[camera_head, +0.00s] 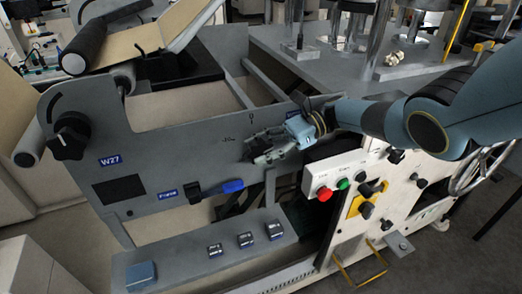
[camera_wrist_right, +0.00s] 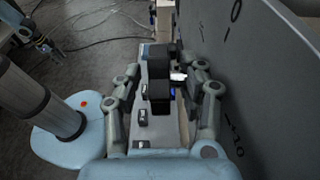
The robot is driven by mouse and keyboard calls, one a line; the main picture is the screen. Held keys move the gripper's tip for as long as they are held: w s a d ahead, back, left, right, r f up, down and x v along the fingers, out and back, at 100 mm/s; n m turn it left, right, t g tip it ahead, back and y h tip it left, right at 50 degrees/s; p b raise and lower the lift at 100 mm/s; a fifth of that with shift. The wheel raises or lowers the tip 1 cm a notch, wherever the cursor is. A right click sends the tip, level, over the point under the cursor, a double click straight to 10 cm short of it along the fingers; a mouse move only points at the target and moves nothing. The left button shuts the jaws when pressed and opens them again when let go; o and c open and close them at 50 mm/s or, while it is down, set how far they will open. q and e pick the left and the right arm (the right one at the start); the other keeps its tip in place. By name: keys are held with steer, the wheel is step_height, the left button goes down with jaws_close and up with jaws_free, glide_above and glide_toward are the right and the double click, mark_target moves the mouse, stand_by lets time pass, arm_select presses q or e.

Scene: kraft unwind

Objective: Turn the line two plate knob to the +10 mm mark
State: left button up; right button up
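The line two plate knob is largely hidden by my right gripper in the head view. In the right wrist view a black block-shaped part (camera_wrist_right: 159,95), which seems to be the knob, shows between the fingers. The dial marks are on the grey plate: the 0 mark (camera_head: 251,117) and the -10 mark (camera_head: 228,139). In the right wrist view the 0 mark (camera_wrist_right: 236,10) and the +10 mark (camera_wrist_right: 235,140) show. My right gripper (camera_head: 258,150) is at the dial, close to the plate. Its fingers are apart, with gaps beside the black part; contact is unclear.
A blue handle (camera_head: 232,186) and a black knob (camera_head: 70,137) are on the same plate (camera_head: 150,150). A grey ledge (camera_head: 190,262) below carries small devices. Red (camera_head: 324,193) and green (camera_head: 343,184) buttons are right of the gripper.

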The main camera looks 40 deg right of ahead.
mark_target(261, 140)
step_height(261, 140, up, 10)
stand_by(0.7)
stand_by(0.4)
